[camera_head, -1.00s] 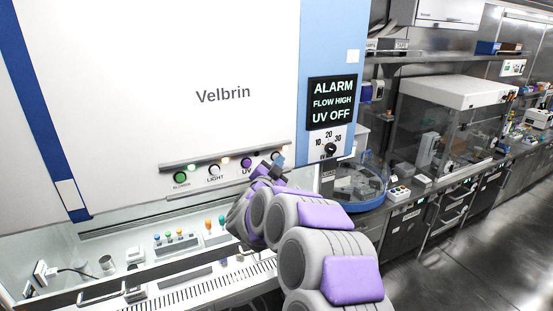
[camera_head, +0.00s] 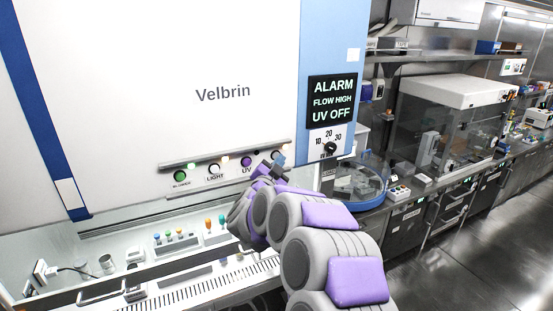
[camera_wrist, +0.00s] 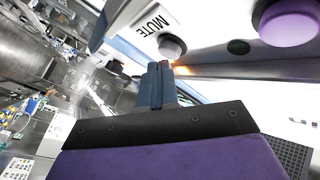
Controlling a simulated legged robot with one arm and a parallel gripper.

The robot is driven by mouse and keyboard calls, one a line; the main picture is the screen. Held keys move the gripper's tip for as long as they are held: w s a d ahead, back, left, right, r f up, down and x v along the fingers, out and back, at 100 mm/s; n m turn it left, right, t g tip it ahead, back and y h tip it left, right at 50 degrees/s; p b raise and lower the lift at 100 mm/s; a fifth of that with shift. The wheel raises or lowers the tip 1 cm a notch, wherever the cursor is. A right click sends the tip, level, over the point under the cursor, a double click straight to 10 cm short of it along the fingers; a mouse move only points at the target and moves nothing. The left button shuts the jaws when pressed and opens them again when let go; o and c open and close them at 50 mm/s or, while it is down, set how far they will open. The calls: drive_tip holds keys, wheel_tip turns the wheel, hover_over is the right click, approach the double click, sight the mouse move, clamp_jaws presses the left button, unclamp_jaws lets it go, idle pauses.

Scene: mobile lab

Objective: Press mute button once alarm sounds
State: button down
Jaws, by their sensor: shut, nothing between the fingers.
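In the head view my gripper (camera_head: 278,160) is at the right end of the button row and hides most of the mute button. The display (camera_head: 332,101) reads "ALARM FLOW HIGH UV OFF".
A purple UV button (camera_head: 246,162), a light button (camera_head: 214,170) and a green blower button (camera_head: 180,176) line the panel to the left. A dial (camera_head: 330,148) is to the right. The white cabinet front (camera_head: 200,60) rises above the row.

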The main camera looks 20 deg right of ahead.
drive_tip(key=shift+s, duration=0.45)
drive_tip(key=s+b, duration=0.1)
drive_tip(key=s, duration=0.4)
drive_tip(key=shift+d+b, duration=0.1)
drive_tip(key=shift+b, duration=0.25)
idle(0.6)
